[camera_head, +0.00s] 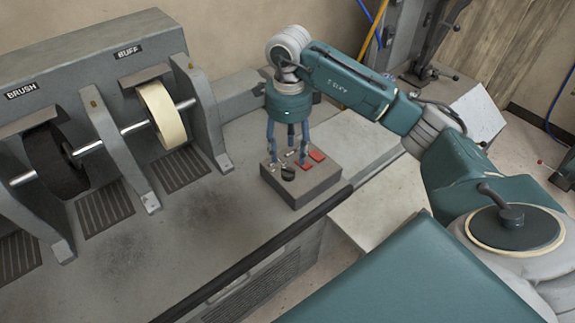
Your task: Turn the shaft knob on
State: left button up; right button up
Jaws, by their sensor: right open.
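The shaft knob appears to be a round black knob (288,173) on top of a small grey control box (305,192). The box also carries red switches (313,156) and small labels too small to read. My right gripper (290,160) points down from above the box with its fingers apart. The fingertips are close to the box top, beside and behind the black knob. I cannot tell whether they touch anything. The gripper holds nothing that I can see. My left gripper is not in view.
The box stands on a grey machine bench (200,240) near its dark front edge. To the left, a black brush wheel (55,160) and a cream buff wheel (162,115) sit on a metal shaft (128,130) between grey brackets. The bench between them and the box is clear.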

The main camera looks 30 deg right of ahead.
aim_at(288, 169)
notch_tip(288, 169, down, 6)
jog(key=shift+f+p, duration=0.1)
jog(key=shift+p, duration=0.5)
jog(key=shift+f, duration=0.75)
jog(key=c, duration=1.1)
